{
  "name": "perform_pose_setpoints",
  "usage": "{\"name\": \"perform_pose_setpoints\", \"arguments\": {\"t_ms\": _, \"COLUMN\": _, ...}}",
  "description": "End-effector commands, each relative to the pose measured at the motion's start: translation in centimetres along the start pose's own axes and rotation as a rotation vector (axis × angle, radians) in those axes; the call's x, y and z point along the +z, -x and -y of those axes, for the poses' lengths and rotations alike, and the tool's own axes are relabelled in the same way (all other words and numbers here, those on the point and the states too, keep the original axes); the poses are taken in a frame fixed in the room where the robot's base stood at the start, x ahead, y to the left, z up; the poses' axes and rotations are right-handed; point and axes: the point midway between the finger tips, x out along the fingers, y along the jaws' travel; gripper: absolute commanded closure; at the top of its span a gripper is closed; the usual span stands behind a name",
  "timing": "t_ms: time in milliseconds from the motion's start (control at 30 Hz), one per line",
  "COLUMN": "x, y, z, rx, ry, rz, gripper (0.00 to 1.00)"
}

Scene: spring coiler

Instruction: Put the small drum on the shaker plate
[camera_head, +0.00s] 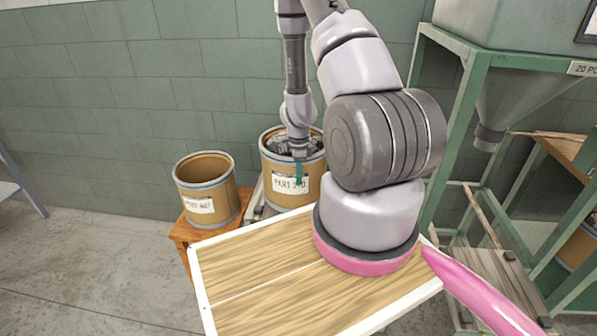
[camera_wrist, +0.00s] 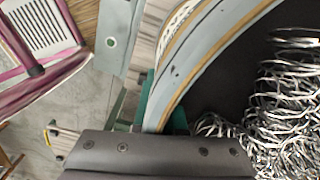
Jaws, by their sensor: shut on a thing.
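The drum with the "PART" label (camera_head: 284,189) is tan with grey bands and holds a tangle of silvery metal coils. It stands upright near the wall. My gripper (camera_head: 299,172) reaches down from above and is shut on its near rim. In the wrist view, the teal fingers (camera_wrist: 160,112) sit on either side of the drum wall (camera_wrist: 204,50), and the coils lie inside to the right. A pale frame (camera_head: 257,196) shows beside the drum's lower left; I cannot tell whether it is the shaker plate. The drum's base is hidden behind my wooden deck.
An empty open drum (camera_head: 205,180) stands on an orange wooden stool (camera_head: 200,234) to the left. A green hopper frame (camera_head: 455,125) rises at right, with slatted boards (camera_head: 500,275) low beside it.

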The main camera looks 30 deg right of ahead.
Motion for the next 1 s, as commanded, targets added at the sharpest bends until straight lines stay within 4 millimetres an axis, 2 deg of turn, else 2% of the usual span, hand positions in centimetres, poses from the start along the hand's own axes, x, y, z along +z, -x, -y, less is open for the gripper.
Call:
{"name": "perform_pose_setpoints", "arguments": {"t_ms": 300, "x": 0.0, "y": -0.1, "z": 0.2, "rx": -0.003, "ry": 0.001, "rz": 0.000, "gripper": 1.00}}
{"name": "perform_pose_setpoints", "arguments": {"t_ms": 367, "x": 0.0, "y": -0.2, "z": 0.0, "rx": 0.000, "ry": 0.001, "rz": 0.001, "gripper": 0.78}}
{"name": "perform_pose_setpoints", "arguments": {"t_ms": 400, "x": 0.0, "y": -0.2, "z": 0.0, "rx": 0.000, "ry": 0.001, "rz": 0.001, "gripper": 0.63}}
{"name": "perform_pose_setpoints", "arguments": {"t_ms": 767, "x": 0.0, "y": 0.1, "z": 0.0, "rx": -0.001, "ry": 0.002, "rz": 0.000, "gripper": 0.63}}
{"name": "perform_pose_setpoints", "arguments": {"t_ms": 867, "x": 0.1, "y": 1.0, "z": 0.1, "rx": -0.002, "ry": 0.005, "rz": -0.001, "gripper": 0.63}}
{"name": "perform_pose_setpoints", "arguments": {"t_ms": 1000, "x": 0.2, "y": 3.6, "z": 0.1, "rx": -0.006, "ry": 0.006, "rz": -0.001, "gripper": 0.63}}
